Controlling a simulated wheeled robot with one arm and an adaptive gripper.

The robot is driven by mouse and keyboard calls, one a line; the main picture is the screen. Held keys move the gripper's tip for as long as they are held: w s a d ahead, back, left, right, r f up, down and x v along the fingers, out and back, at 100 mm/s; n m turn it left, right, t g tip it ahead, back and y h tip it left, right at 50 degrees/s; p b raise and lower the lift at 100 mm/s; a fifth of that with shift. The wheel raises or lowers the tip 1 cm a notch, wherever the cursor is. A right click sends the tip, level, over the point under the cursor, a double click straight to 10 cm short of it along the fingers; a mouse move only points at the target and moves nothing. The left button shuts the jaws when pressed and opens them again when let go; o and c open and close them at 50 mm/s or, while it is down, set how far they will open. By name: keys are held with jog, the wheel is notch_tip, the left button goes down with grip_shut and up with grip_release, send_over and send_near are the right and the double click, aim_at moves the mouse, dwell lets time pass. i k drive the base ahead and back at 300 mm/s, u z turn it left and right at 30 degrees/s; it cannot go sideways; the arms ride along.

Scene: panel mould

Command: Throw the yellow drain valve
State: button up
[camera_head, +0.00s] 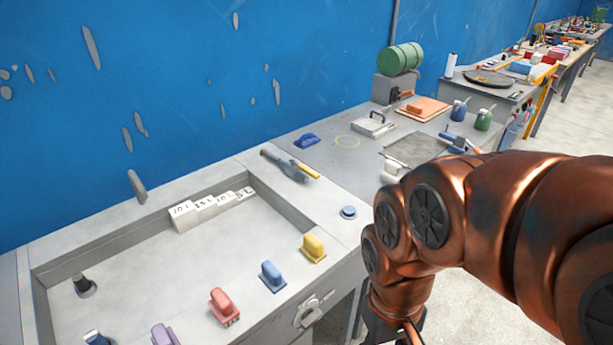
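A yellow piece with a raised grip (313,248) stands on the front rim of the grey panel mould (110,240), at its right end. It is the only yellow piece in the row there, and I take it for the drain valve. My gripper (408,332) is at the bottom edge, right of the yellow piece and apart from it. Only a dark part with an orange edge shows below my copper arm. Its fingers are mostly cut off, so whether it is open or shut is hidden.
Blue (272,276), red (223,307) and purple (164,335) pieces continue the row leftward. White marked blocks (205,207) stand inside the mould. A yellow-handled tool (300,170) lies behind. A round blue knob (348,212) sits near my arm. A grey handle (311,310) is on the front face.

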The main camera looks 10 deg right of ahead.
aim_at(310, 171)
jog(key=u, duration=0.55)
jog(key=i, duration=0.4)
jog(key=u, duration=0.6)
